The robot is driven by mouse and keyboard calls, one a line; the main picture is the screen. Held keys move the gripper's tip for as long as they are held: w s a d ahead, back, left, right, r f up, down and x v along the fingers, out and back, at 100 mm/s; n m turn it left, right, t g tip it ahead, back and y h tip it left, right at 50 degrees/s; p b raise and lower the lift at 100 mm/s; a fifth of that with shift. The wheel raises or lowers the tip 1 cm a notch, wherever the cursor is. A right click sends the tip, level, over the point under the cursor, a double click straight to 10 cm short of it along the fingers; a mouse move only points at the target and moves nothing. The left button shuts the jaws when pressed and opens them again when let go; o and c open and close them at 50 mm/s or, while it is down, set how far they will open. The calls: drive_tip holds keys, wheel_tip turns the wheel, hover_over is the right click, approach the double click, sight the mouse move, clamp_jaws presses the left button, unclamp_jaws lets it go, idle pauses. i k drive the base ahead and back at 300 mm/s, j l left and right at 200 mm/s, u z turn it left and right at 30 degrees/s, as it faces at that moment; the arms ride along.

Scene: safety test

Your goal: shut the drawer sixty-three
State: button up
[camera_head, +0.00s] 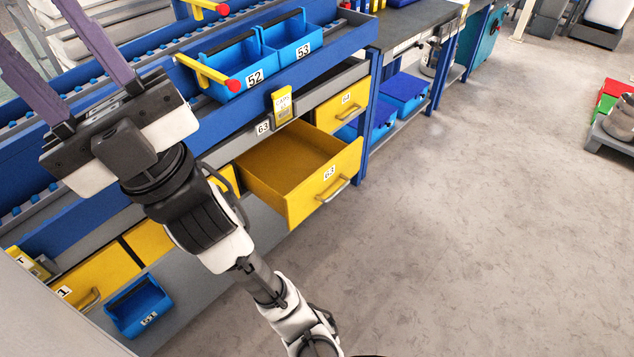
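My gripper (45,45) is at the upper left, above the bench rail and clear of the drawer. Its two purple fingers are apart with nothing seen between them; their tips run out of the frame. My arm passes in front of the bench left of the drawer.
A yellow drawer "64" (342,106) beside it looks shut. Blue bins "52" (240,86) and "53" (298,52) stand on the bench above. A blue bin "51" (140,306) is at the lower left. The grey floor (480,230) right of the drawer is clear.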

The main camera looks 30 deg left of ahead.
sight(300, 168)
drive_tip(key=j, duration=0.75)
drive_tip(key=i+j, duration=0.15)
drive_tip(key=j, duration=0.65)
drive_tip(key=i+l+z, duration=0.3)
drive_tip(key=z, duration=0.15)
drive_tip(key=i, duration=0.05)
